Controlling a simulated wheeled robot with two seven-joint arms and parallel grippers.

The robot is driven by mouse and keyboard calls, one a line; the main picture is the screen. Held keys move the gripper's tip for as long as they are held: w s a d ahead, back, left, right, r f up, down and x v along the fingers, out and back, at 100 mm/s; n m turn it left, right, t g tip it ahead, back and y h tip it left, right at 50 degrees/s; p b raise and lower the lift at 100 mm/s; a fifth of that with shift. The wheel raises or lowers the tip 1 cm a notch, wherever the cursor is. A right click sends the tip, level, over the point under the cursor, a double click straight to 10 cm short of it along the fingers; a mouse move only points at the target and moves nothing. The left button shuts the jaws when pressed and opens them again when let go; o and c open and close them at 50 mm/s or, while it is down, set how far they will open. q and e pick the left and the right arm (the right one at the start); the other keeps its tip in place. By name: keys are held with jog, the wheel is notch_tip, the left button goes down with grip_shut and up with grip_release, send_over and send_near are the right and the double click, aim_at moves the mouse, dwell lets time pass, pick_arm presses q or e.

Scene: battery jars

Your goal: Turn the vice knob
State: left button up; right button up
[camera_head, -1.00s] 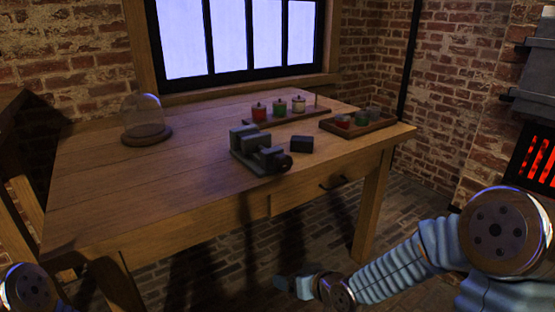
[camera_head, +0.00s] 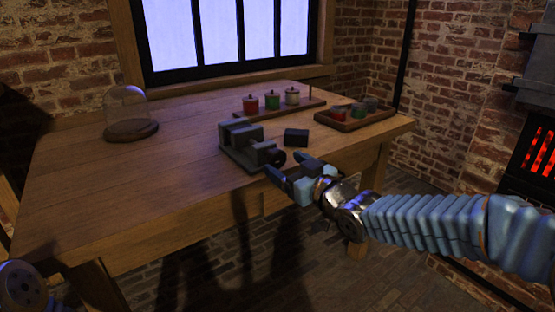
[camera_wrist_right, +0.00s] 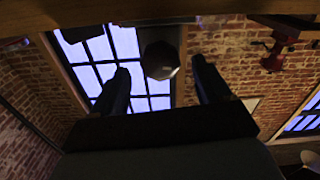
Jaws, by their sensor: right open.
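The grey vice (camera_head: 240,142) sits on the wooden table near its front edge. Its dark round knob (camera_head: 276,157) faces the front right. My right gripper (camera_head: 287,169) is open just in front of the knob, at the table's front edge. In the right wrist view the dark faceted knob (camera_wrist_right: 161,60) shows between the tips of the two spread fingers. I cannot tell whether either finger touches it. My left gripper is out of view; only part of my left arm shows at the bottom left.
A dark block (camera_head: 296,138) lies right of the vice. Several lidded jars, including a red jar (camera_head: 251,105), stand behind it on a board. A wooden tray (camera_head: 372,124) with jars is at the right. A glass dome (camera_head: 128,108) stands at the left. The table's left front is clear.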

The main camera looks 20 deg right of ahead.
aim_at(280, 161)
jog(key=x, duration=0.4)
jog(key=c, duration=1)
jog(key=shift+m, duration=0.8)
jog(key=shift+c, duration=0.2)
